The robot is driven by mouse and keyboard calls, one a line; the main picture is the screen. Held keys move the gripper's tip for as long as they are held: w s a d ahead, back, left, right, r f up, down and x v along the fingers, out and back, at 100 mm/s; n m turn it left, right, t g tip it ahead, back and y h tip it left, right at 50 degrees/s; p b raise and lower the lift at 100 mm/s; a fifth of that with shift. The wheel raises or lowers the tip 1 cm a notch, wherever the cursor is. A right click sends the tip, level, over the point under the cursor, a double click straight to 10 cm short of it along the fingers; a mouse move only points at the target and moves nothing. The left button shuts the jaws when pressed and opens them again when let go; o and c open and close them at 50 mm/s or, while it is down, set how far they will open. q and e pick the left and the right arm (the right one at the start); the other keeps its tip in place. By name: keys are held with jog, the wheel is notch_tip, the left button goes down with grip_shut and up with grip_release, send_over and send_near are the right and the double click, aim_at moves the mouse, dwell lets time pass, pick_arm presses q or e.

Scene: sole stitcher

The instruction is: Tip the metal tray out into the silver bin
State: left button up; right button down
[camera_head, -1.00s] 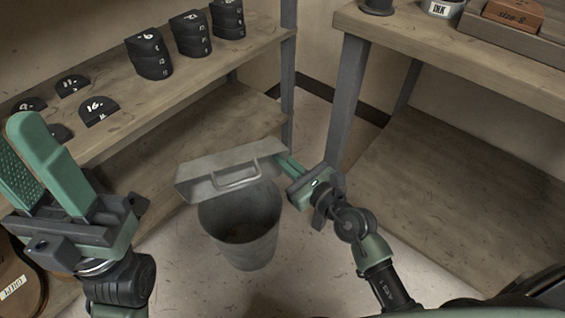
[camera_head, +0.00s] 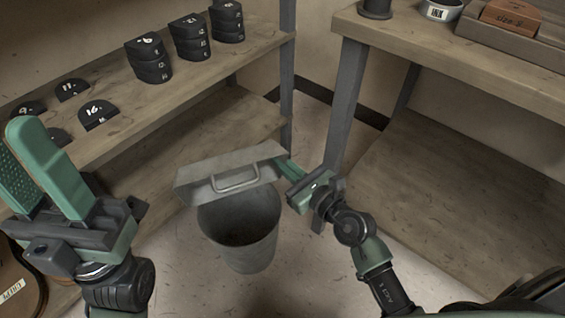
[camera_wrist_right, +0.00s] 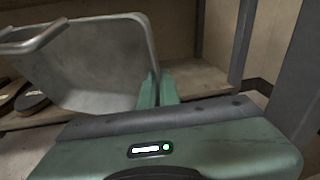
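The metal tray (camera_head: 228,185) is grey, with a handle on the side facing me. It is steeply tilted above the far rim of the silver bin (camera_head: 243,252), which stands upright on the floor. The visible inside of the bin is dark, and I make out no contents. My right gripper (camera_head: 284,168) is shut on the tray's right edge. The right wrist view shows its fingers (camera_wrist_right: 157,90) on the tray wall and a bare-looking inner face of the tray (camera_wrist_right: 95,65). My left gripper (camera_head: 17,142) is at the far left, fingers apart and empty, away from tray and bin.
A wooden shelf (camera_head: 185,80) behind holds stacks of black numbered pieces (camera_head: 148,58). A wooden workbench (camera_head: 440,50) stands at the right with a grey leg (camera_head: 345,110) near my right arm. Round brown items (camera_head: 18,285) sit at lower left. Floor around the bin is clear.

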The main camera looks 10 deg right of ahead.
jog(key=shift+r, duration=0.95)
jog(key=shift+a+f, duration=0.1)
jog(key=shift+f, duration=0.45)
jog(key=shift+r, duration=0.3)
jog(key=shift+f, duration=0.8)
jog(key=shift+r, duration=0.15)
